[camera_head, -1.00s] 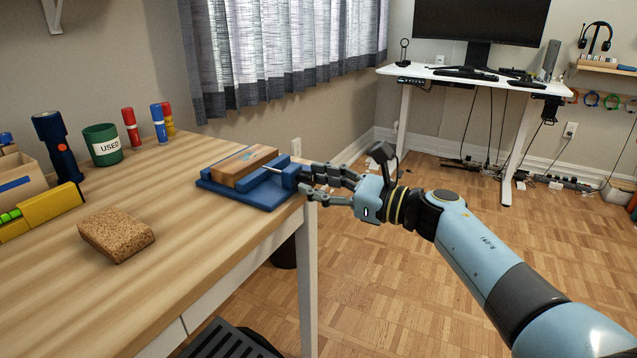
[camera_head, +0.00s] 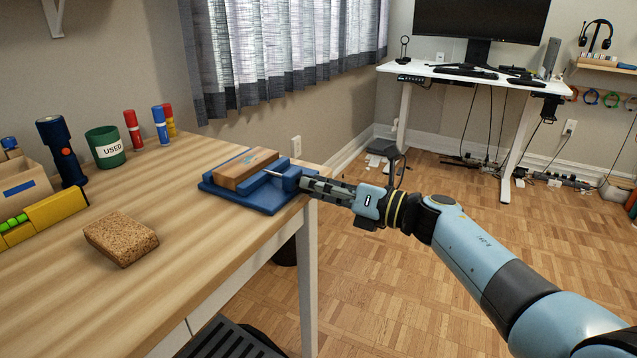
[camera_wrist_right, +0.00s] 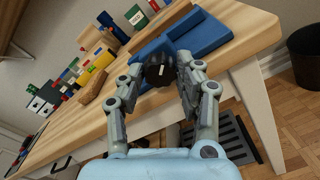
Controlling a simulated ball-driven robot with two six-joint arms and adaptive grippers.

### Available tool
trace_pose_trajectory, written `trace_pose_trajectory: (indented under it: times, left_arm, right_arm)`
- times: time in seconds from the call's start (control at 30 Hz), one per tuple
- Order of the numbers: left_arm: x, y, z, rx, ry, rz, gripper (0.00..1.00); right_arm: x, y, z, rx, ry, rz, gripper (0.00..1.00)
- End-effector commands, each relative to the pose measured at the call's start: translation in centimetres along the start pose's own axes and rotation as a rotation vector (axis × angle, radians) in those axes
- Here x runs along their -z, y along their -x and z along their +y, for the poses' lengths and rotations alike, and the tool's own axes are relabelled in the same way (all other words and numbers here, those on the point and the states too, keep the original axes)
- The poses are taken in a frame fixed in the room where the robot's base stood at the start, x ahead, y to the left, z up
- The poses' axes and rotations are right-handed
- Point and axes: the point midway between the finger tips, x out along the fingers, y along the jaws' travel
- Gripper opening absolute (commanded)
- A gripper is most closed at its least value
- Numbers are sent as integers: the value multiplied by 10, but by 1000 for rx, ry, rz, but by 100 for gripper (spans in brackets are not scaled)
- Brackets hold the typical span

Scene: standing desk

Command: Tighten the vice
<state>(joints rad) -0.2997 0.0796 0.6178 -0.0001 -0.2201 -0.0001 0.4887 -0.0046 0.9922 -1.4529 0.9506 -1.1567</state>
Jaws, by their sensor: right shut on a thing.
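The blue vice (camera_head: 258,197) sits at the right end of the wooden bench, with a wooden block (camera_head: 245,169) between its jaws and a metal screw rod showing. In the right wrist view the blue vice (camera_wrist_right: 207,36) lies just ahead, and its dark round knob (camera_wrist_right: 159,70) is between my fingers. My right gripper (camera_head: 306,184) is at the vice's right side, shut on the knob. It also shows in the right wrist view (camera_wrist_right: 160,76). In the head view the fingers hide the knob. My left gripper is not in view.
On the bench (camera_head: 180,220) are a cork-like block (camera_head: 120,239), a green cup marked USED (camera_head: 106,147), a dark blue flashlight (camera_head: 62,150), several markers and a yellow level (camera_head: 45,217). A black slatted bin (camera_head: 230,340) stands below the front edge. Open floor lies right of the bench.

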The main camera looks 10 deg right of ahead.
Motion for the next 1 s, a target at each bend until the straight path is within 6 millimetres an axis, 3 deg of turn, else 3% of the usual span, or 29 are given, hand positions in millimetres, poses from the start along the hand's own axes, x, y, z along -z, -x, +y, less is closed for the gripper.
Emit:
trace_pose_trajectory:
  times: [1.0]
  left_arm:
    - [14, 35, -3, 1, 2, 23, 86]
  right_arm:
    - [-1, 0, -1, 3, -964, -1, 3]
